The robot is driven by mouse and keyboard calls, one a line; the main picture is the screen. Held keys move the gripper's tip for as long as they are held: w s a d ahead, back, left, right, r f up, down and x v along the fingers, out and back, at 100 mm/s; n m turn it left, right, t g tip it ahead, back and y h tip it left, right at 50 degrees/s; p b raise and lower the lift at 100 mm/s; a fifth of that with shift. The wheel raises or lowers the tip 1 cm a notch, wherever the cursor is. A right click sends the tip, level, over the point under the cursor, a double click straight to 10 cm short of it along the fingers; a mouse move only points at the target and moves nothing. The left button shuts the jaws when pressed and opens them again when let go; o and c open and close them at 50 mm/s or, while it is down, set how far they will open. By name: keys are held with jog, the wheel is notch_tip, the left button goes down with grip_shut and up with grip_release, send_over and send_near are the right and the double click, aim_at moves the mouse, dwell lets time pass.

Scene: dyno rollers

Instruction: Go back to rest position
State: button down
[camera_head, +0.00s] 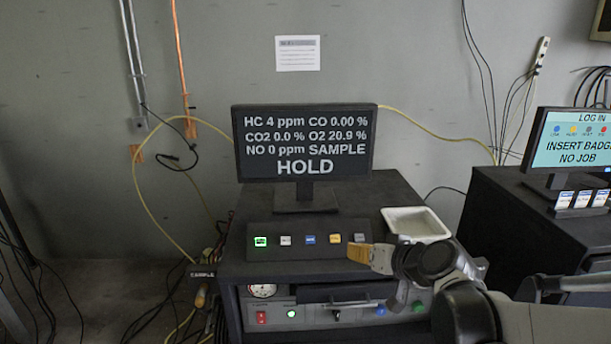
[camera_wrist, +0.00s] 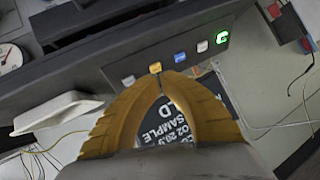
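My gripper (camera_head: 358,253) shows in the head view just in front of the right end of the button panel (camera_head: 270,248), its yellow fingers pointing left. In the wrist view the two ridged yellow fingers (camera_wrist: 162,78) arch together and meet at the tips, with nothing between the tips. The tips overlap the button row in that view; I cannot tell whether they touch it. The leftmost button (camera_head: 260,241) is lit green and also shows in the wrist view (camera_wrist: 222,38). My arm reaches in from the lower right.
A monitor (camera_head: 305,140) reading "HOLD" stands behind the panel on a dark cabinet (camera_head: 385,190). A white tray (camera_head: 415,222) sits close beside my wrist. A second monitor (camera_head: 575,140) stands on a cabinet at right. Cables hang at left. A gauge (camera_head: 263,290) is below the panel.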

jog(key=s+d+f+g+h+b, duration=0.1)
jog(key=s+f+b, duration=0.3)
jog(key=s, duration=0.7)
jog(key=s+d+f+g+h+b, duration=0.2)
jog(key=s+f+g+h+b, duration=0.1)
jog(key=s+f, duration=0.5)
jog(key=s+h+b, duration=0.1)
jog(key=s, duration=0.2)
jog(key=shift+s+d+f+m+b, duration=0.25)
jog(key=shift+s+f+m+b, duration=0.05)
jog(key=shift+s+f, duration=0.1)
jog(key=shift+a, duration=0.15)
